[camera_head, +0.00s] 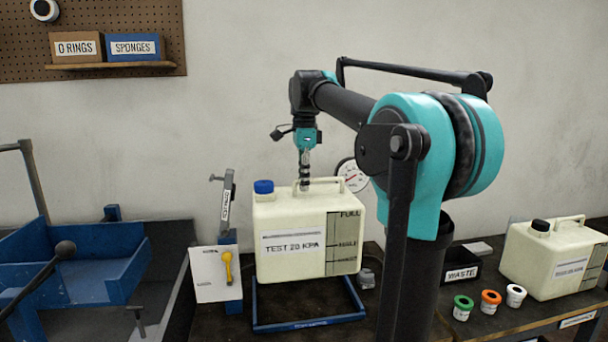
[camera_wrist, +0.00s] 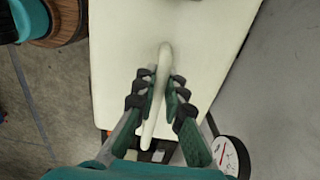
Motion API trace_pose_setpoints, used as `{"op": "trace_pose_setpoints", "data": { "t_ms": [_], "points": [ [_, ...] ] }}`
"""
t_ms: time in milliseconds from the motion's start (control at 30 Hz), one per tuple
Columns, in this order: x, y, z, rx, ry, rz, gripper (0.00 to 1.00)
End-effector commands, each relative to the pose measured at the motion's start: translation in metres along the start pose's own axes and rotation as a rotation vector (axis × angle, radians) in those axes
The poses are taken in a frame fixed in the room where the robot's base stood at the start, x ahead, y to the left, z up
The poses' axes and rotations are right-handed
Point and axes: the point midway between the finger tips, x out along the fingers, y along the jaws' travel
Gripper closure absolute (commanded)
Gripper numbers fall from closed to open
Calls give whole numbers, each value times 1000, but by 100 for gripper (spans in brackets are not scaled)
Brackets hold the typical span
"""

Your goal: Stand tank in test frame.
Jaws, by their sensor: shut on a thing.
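The cream tank (camera_head: 290,225), with a blue cap (camera_head: 263,187) and a "TEST 20 KPA" label, is upright over the blue test frame (camera_head: 310,324). The frame's front bar and sides show below it; its back is hidden. I cannot tell if the tank's base touches the frame or hangs just above it. My gripper (camera_head: 304,186) is above the tank, at its top handle. In the wrist view, my gripper (camera_wrist: 160,97) has its fingers on both sides of the pale handle (camera_wrist: 155,100), shut on it.
A clamp post (camera_head: 228,205) and a card with a yellow lever (camera_head: 226,266) stand close left of the tank. A gauge (camera_head: 352,175) is behind it. Another cream tank (camera_head: 555,258), a waste bin (camera_head: 462,268) and small coloured pots (camera_head: 490,300) are right. A blue tray (camera_head: 75,262) is left.

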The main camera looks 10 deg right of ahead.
Motion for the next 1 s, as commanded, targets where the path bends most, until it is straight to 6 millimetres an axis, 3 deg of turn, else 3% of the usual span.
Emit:
{"op": "trace_pose_setpoints", "data": {
  "t_ms": [300,500,1000],
  "points": [
    [64,1,0,0,0,0,100],
    [96,0,0,0,0,0,100],
    [132,0,0,0,0,0,100]
  ]
}}
